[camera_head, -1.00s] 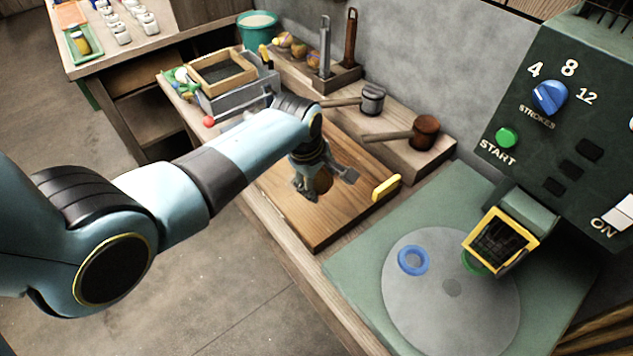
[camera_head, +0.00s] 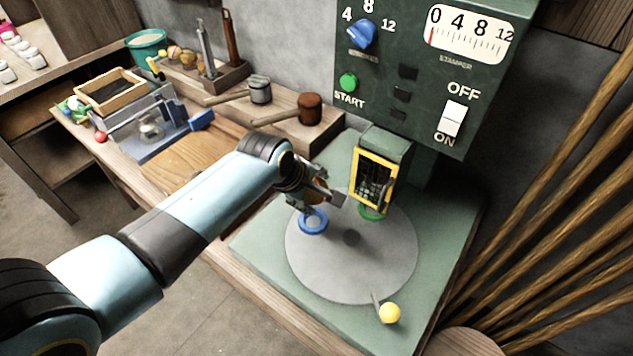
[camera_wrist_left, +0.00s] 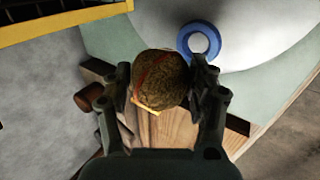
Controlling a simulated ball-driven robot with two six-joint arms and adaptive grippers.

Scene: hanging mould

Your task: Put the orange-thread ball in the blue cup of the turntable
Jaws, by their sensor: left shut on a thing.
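My left gripper (camera_head: 326,196) is shut on a brown ball with an orange-red thread (camera_wrist_left: 160,80). In the left wrist view the ball sits between the two fingers (camera_wrist_left: 166,84). In the head view the fingers mostly cover it. The turntable (camera_head: 350,275) is a grey disc on a green base. Its blue cup (camera_head: 313,222) is a ring near the left side of the disc, just below the gripper in the picture. It also shows in the left wrist view (camera_wrist_left: 201,40), beyond the ball and apart from it. My right gripper is out of view.
A green cup (camera_head: 372,213) sits under the yellow-framed stamper head (camera_head: 374,182), close right of my gripper. A yellow knob (camera_head: 389,313) stands at the disc's front. The green control box (camera_head: 420,70) rises behind. Two mallets (camera_head: 310,108) lie on the wooden ledge.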

